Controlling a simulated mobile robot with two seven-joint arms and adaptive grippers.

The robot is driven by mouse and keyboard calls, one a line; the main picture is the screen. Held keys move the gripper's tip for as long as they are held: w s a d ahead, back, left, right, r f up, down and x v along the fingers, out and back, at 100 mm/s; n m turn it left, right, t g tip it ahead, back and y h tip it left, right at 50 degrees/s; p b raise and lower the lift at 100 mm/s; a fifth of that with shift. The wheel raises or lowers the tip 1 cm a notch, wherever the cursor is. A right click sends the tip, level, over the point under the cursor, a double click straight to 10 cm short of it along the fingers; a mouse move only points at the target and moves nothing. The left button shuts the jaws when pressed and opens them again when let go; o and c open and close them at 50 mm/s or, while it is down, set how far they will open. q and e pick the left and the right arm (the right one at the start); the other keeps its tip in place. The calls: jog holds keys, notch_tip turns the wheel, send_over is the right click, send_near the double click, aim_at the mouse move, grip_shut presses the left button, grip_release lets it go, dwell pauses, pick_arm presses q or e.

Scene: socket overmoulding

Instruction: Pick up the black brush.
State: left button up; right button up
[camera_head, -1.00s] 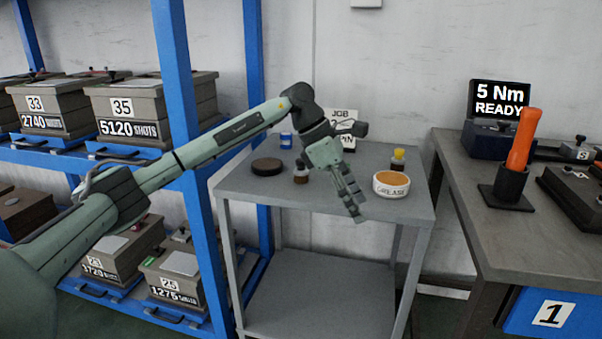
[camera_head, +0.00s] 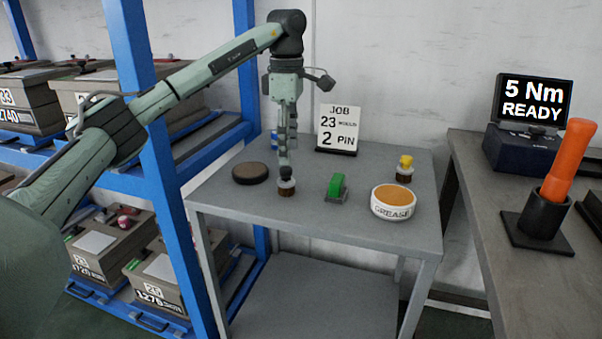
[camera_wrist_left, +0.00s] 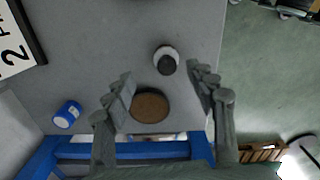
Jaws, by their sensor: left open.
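The black brush (camera_head: 286,188) stands upright in a small dark jar with a pale collar on the grey table, towards its left front. In the left wrist view the black brush (camera_wrist_left: 167,65) shows from above as a dark round top in a pale ring. My left gripper (camera_head: 286,158) points straight down over it, and its fingers hide part of the top in the head view. In the left wrist view my left gripper (camera_wrist_left: 160,78) is open and empty, with the brush just beyond the gap between its fingertips. My right gripper is not in view.
A brown disc (camera_head: 250,173) lies left of the brush. A green-handled tool (camera_head: 337,188), a grease tub (camera_head: 393,203) and a yellow-topped jar (camera_head: 404,170) stand to the right. A job sign (camera_head: 338,130) stands behind. A blue shelf post (camera_head: 147,130) rises at the left.

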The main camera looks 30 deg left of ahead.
aim_at(286, 168)
pick_arm(q)
jog(key=shift+f, duration=0.25)
jog(key=shift+s+f, duration=0.2)
jog(key=shift+f, duration=0.35)
jog(key=shift+s+f, duration=0.15)
jog(key=shift+f, duration=0.4)
jog(key=f, duration=0.4)
jog(key=shift+s+f, duration=0.2)
jog(key=shift+s, duration=0.1)
jog(key=shift+f, duration=0.2)
jog(key=shift+w, duration=0.1)
jog(key=shift+c, duration=1.1)
jog(key=c, duration=1)
jog(key=shift+c, duration=0.2)
jog(key=shift+r, duration=0.15)
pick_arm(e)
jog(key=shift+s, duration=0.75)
